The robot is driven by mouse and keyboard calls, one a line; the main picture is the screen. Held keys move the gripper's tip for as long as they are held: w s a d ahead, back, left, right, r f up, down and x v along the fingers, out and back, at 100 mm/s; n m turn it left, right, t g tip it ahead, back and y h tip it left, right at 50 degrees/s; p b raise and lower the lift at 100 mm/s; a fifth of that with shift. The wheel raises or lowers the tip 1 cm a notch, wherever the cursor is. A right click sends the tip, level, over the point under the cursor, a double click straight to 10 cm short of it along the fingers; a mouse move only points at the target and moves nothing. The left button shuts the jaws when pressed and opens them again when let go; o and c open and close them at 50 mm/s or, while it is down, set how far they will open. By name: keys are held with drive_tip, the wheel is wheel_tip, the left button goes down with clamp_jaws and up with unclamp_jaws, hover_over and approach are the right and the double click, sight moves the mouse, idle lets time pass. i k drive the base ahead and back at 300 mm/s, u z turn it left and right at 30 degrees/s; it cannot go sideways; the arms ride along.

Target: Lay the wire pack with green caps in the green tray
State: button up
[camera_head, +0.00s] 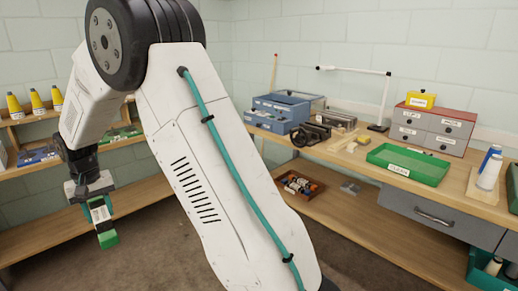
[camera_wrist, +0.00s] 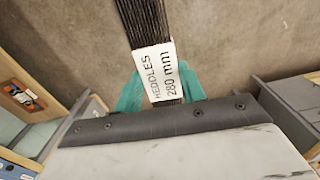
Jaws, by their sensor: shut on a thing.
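My gripper (camera_head: 98,204) is at the left of the head view, hanging above the floor and well away from the bench. It is shut on the wire pack, whose bright green cap (camera_head: 108,240) hangs below the fingers. In the wrist view the pack (camera_wrist: 145,22) is a bundle of dark wires with a white label reading HEDDLES 280 mm, between the teal fingers (camera_wrist: 160,92). Its caps are out of the wrist view. The green tray (camera_head: 425,174) lies on the right-hand bench with a white label on its front; it looks empty.
The wooden bench (camera_head: 345,167) also holds a grey drawer unit (camera_head: 433,128) with a red frame, a blue box (camera_head: 283,108), a lamp (camera_head: 384,95) and a white bottle (camera_head: 489,172). A shelf with yellow cones (camera_head: 37,101) stands left. Open floor lies between.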

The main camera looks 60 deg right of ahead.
sight(400, 169)
drive_tip(key=z, duration=2.85)
drive_tip(key=i, duration=1)
